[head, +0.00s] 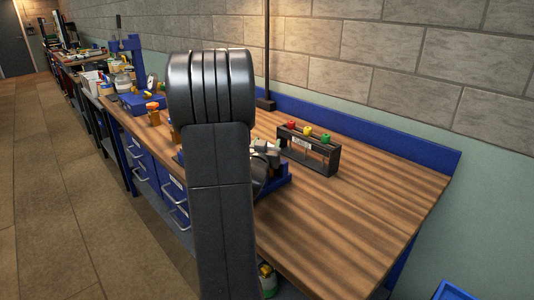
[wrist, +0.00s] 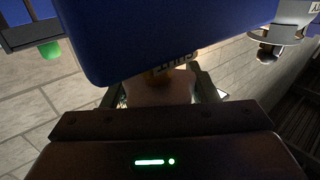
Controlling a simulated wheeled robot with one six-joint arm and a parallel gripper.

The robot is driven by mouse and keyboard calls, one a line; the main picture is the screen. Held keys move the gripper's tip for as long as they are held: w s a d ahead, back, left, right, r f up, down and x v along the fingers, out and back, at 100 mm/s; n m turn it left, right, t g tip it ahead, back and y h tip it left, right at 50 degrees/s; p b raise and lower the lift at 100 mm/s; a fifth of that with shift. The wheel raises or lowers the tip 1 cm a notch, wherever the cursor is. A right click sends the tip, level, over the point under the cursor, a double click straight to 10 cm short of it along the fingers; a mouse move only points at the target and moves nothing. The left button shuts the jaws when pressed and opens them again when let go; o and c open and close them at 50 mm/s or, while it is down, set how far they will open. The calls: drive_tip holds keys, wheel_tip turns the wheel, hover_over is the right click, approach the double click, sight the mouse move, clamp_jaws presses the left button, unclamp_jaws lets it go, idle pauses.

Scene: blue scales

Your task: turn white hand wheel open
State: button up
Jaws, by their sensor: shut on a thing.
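My gripper (wrist: 158,84) shows in the wrist view, with one finger on each side of a pale, dim piece between them. This piece looks like the white hand wheel (wrist: 160,94), and the jaws are shut on it; its rim is mostly hidden. A large blue panel (wrist: 170,35) fills the upper middle and hides the parts behind it. A small label with dark lettering (wrist: 178,60) lies under its edge. In the head view my arm hides the gripper. Some pale grey parts (head: 266,152) over a blue base (head: 279,184) show just right of my arm.
A dark rack (head: 308,155) with red, yellow and green knobs stands behind on the wooden bench (head: 345,230). A black pole (head: 267,60) rises near the wall. Orange-topped items (head: 153,114) stand left of my arm. The bench's right part is clear.

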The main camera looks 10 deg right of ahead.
drive_tip(key=shift+a+f+n+t+y+b, duration=0.1)
drive_tip(key=shift+n+t+y+b, duration=0.1)
drive_tip(key=shift+n+y+b, duration=0.75)
drive_tip(key=shift+f+n+t+y+b, duration=0.15)
drive_tip(key=shift+y+b, duration=0.45)
drive_tip(key=shift+b, duration=0.85)
drive_tip(key=shift+a+f+n+t+y+b, duration=0.1)
drive_tip(key=shift+n+t+y+b, duration=0.25)
drive_tip(key=shift+y+b, duration=0.65)
drive_tip(key=shift+a+r+n+y+b, duration=0.1)
drive_tip(key=shift+r+n+y+b, duration=0.15)
drive_tip(key=shift+n+y+b, duration=0.8)
drive_tip(key=n+y+p, duration=0.1)
drive_tip(key=y+p, duration=0.1)
drive_tip(key=y, duration=0.1)
drive_tip(key=shift+a+r+n+g+p, duration=0.2)
drive_tip(key=shift+n+g+p, duration=0.1)
drive_tip(key=shift+n, duration=0.1)
drive_tip(key=n+y+p, duration=0.1)
drive_tip(key=y+p, duration=0.1)
drive_tip(key=shift+n+g+y, duration=0.3)
drive_tip(key=shift+g, duration=0.1)
drive_tip(key=shift+a+n+g+y+p, duration=0.25)
drive_tip(key=shift+n+g+y+p, duration=0.65)
drive_tip(key=shift+y+p, duration=0.6)
drive_tip(key=shift+s+a+f+n, duration=0.1)
drive_tip(key=shift+n, duration=0.2)
drive_tip(key=o, duration=1)
drive_tip(key=shift+c, duration=0.2)
